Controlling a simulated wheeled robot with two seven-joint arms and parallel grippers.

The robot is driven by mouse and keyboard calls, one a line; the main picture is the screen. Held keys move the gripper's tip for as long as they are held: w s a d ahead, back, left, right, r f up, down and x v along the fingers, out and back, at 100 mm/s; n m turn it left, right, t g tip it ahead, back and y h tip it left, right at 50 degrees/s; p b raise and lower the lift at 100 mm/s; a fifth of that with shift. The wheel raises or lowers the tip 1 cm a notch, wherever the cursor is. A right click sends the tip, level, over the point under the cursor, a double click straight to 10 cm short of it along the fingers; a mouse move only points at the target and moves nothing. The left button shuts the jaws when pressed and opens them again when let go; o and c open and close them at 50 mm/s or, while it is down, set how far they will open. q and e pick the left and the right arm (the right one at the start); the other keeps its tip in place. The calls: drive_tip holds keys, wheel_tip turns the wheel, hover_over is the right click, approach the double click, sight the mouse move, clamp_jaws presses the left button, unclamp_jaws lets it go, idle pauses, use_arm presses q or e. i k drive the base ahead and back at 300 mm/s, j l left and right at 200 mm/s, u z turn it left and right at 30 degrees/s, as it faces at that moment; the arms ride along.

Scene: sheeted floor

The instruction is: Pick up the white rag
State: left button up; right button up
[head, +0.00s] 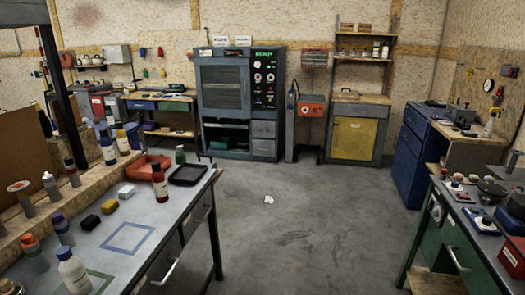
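A small crumpled white piece, which looks like the white rag (268,199), lies on the grey floor near the middle of the head view. It is too small to make out in detail. Bare floor surrounds it, and nothing covers it. Neither of my grippers shows in the head view.
A workbench (135,222) with bottles, small blocks and a dark tray (188,174) stands at left. A green bench (455,235) stands at right. A tall grey-blue cabinet (226,90), a yellow-door cabinet (353,138) and a blue cabinet (410,160) line the back. The floor between is open.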

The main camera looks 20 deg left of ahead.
sight(126, 192)
drive_tip(key=i+l+u, duration=0.1)
drive_tip(key=i+u, duration=0.3)
drive_tip(key=i+l+u, duration=0.2)
drive_tip(key=u, duration=0.25)
drive_tip(key=i+l+u, duration=0.6)
drive_tip(key=l+u, duration=0.2)
